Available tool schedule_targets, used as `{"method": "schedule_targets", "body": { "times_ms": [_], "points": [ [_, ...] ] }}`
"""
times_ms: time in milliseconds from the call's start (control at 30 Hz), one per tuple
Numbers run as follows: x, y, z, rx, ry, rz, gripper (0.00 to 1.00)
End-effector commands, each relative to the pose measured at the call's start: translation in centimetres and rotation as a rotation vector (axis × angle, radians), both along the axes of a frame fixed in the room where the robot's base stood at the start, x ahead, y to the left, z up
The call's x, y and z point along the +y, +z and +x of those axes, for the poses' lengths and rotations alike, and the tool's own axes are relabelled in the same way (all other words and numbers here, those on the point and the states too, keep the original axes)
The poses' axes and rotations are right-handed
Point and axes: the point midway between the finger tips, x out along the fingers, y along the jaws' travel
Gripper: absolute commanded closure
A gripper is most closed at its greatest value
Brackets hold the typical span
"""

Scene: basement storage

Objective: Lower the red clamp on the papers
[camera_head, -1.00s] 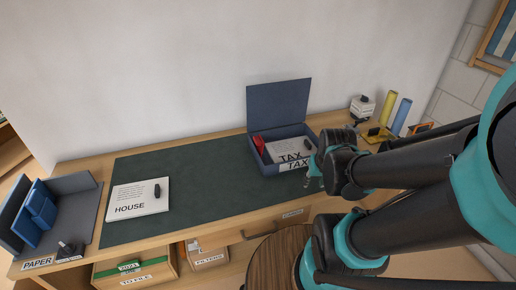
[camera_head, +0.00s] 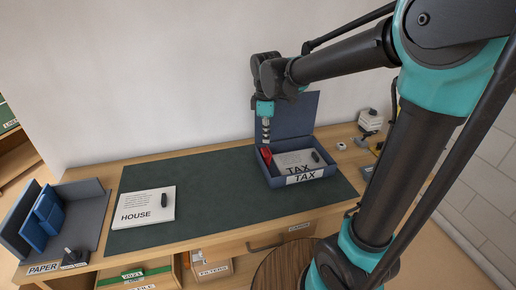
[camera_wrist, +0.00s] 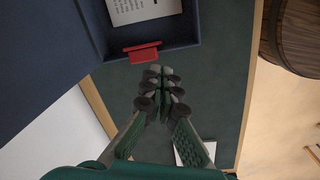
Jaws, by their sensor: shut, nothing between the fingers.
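The red clamp (camera_head: 266,156) sits at the left wall of the open blue TAX box (camera_head: 318,172). In the wrist view the clamp (camera_wrist: 142,52) is at the box's edge, with a flat red flap. The white papers (camera_head: 291,158) lie inside the box, and a part of them shows in the wrist view (camera_wrist: 150,8). My gripper (camera_head: 265,138) is above the clamp, pointing down. In the wrist view its fingertips (camera_wrist: 156,72) are together and empty, just outside the box wall beside the clamp. Whether they touch the clamp I cannot tell.
The box's lid (camera_head: 300,112) stands open behind it. The HOUSE papers (camera_head: 146,206) lie on the green mat (camera_head: 215,190) at left. A blue folder holder (camera_head: 85,215) stands at the far left. The mat between is clear. A round wooden stool (camera_head: 280,270) stands in front.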

Motion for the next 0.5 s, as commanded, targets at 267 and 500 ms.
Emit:
{"method": "schedule_targets", "body": {
  "times_ms": [267,500],
  "points": [
    [6.4,2.9,1.3,0.068,0.363,-0.062,1.0],
    [7.4,3.4,1.4,0.081,0.426,-0.072,1.0]
  ]
}}
